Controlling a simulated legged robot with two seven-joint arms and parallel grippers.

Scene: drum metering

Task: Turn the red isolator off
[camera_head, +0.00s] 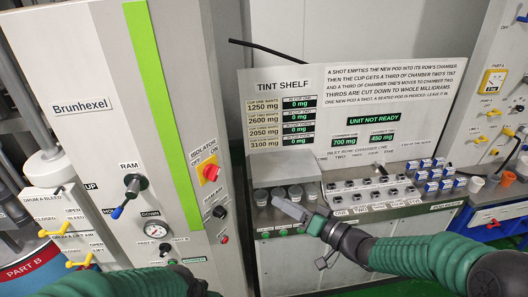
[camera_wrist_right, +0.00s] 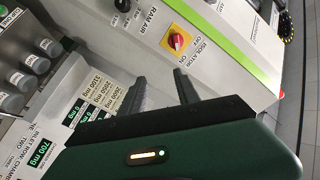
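The red isolator (camera_head: 211,172) is a red rotary knob on a yellow plate, on the side face of the white cabinet at left of centre. It also shows in the right wrist view (camera_wrist_right: 177,41), with OFF and ON labels beside it. I cannot tell which label the knob points to. My right gripper (camera_head: 277,202) is to the right of and below the isolator, apart from it. In the right wrist view its two fingers (camera_wrist_right: 158,77) are spread with nothing between them. My left gripper (camera_head: 200,285) shows only partly at the bottom edge, and its fingers cannot be made out.
The cabinet (camera_head: 145,85) has a green stripe, a RAM lever (camera_head: 128,193), a black knob (camera_head: 219,212) below the isolator, and a gauge (camera_head: 155,228). The tint shelf (camera_head: 395,208) with grey cups (camera_head: 261,197) stands behind my right gripper. Space in front of the isolator looks clear.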

